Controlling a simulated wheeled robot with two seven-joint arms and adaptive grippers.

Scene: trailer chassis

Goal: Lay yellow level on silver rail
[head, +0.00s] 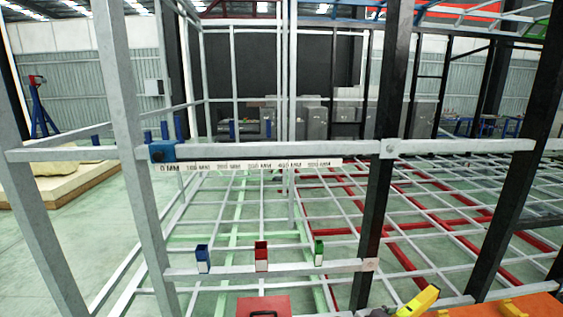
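The yellow level (419,301) is at the bottom edge, right of centre. It is tilted, with its upper end to the right and its lower end cut off by the frame. A silver rail (340,266) runs across the lower middle, with small blue, red and green blocks along it. A higher silver rail (460,147) crosses the whole frame and carries a white millimetre scale (260,164). I cannot tell which of the two the task names. The level is apart from both rails. Neither gripper can be made out.
A red box (263,305) with a dark handle is at the bottom centre. An orange surface (530,306) fills the bottom right corner. Grey uprights (130,130) stand left and dark posts (385,130) right. A grid of bars (430,200) lies behind. Green floor shows at left.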

